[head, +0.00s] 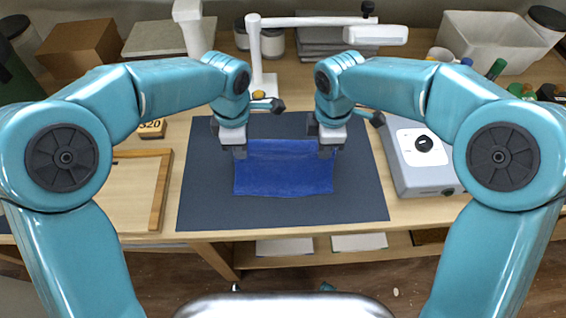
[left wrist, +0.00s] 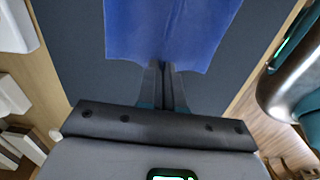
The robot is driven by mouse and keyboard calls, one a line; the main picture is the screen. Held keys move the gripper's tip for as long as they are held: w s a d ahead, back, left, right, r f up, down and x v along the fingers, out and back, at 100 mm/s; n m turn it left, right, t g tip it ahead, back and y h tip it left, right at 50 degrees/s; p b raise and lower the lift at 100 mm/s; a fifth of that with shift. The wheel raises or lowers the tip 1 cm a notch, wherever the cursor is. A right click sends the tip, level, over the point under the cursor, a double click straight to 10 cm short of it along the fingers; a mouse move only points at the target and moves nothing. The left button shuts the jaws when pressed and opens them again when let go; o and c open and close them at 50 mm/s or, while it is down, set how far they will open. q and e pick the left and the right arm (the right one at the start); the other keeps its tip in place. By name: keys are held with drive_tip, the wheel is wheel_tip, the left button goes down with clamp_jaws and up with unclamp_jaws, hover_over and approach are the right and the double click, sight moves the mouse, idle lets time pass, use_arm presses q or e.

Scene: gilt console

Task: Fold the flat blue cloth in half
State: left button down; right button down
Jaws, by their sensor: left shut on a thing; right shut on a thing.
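The blue cloth (head: 283,172) lies on the dark mat (head: 210,205) in the middle of the table in the head view. My left gripper (head: 240,153) is shut on the cloth at its far left corner. My right gripper (head: 328,152) is shut on the cloth at its far right corner. The near edge of the cloth rests on the mat; whether the far edge is lifted is hard to tell. In the left wrist view the cloth (left wrist: 170,30) runs up to the closed fingers (left wrist: 163,75), which pinch its edge.
A wooden-framed board (head: 135,190) lies left of the mat. A grey device with a black knob (head: 424,160) stands to the right. A white lamp (head: 262,55) stands behind. Dark mat is bare around the cloth.

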wheel_tip(320, 180, up, 10)
drive_tip(key=p, duration=0.9)
drive_tip(key=shift+r+p, duration=0.15)
drive_tip(key=shift+p, duration=0.25)
